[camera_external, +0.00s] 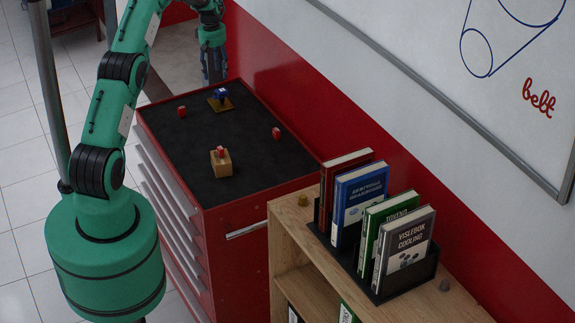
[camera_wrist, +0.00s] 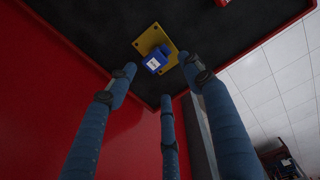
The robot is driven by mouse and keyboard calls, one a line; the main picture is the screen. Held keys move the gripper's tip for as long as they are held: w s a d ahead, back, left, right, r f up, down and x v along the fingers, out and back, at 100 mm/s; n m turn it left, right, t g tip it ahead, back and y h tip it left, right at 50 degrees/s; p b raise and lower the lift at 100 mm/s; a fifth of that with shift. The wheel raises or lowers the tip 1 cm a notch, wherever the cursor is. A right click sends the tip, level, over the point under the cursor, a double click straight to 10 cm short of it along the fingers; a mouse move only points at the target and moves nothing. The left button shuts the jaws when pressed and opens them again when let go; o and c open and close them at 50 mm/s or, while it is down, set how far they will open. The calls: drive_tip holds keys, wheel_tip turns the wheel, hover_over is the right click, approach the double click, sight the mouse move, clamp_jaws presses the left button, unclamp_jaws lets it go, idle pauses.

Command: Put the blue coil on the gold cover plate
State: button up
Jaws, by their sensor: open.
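The blue coil (camera_external: 221,93) sits on the gold cover plate (camera_external: 228,104) at the far end of the black-topped red cabinet. In the wrist view the blue coil (camera_wrist: 156,62) rests on the gold cover plate (camera_wrist: 147,41), near one edge of it, with nothing gripping it. My gripper (camera_wrist: 150,85) has three blue fingers, spread open and empty, with their tips around and short of the coil.
Small red blocks lie on the cabinet top, one at the left (camera_external: 182,111) and one at the right (camera_external: 276,133). A wooden block (camera_external: 221,163) with a red piece on it stands nearer. The red wall (camera_external: 300,100) borders the right side. A bookshelf (camera_external: 300,215) holds books in front.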

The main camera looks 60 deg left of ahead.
drive_tip(key=w+d+r+m, duration=0.3)
drive_tip(key=d+r+m, duration=0.1)
drive_tip(key=d+r, duration=1.35)
drive_tip(key=s+d+r+m+t+y, duration=0.1)
drive_tip(key=s+d+r+m, duration=0.15)
drive_tip(key=d+r, duration=0.6)
drive_tip(key=s+d+r+m+t, duration=0.1)
drive_tip(key=s+d+r+m, duration=0.15)
drive_tip(key=d+r, duration=0.6)
drive_tip(key=s+d+r+m+t, duration=0.1)
drive_tip(key=s+d+r+m, duration=0.1)
drive_tip(key=s+d, duration=0.6)
drive_tip(key=s+d+r+m+t, duration=0.1)
drive_tip(key=s+d+r+m, duration=0.1)
drive_tip(key=s+d, duration=0.65)
drive_tip(key=s+d+f+m, duration=0.1)
drive_tip(key=s+d+m, duration=0.1)
drive_tip(key=s+d, duration=0.4)
drive_tip(key=s+d+f+m+t+h, duration=0.1)
drive_tip(key=s+d+f+m, duration=0.1)
drive_tip(key=s+d, duration=0.5)
drive_tip(key=shift+s+m, duration=0.5)
drive_tip(key=shift+s, duration=0.25)
drive_tip(key=shift+f, duration=0.2)
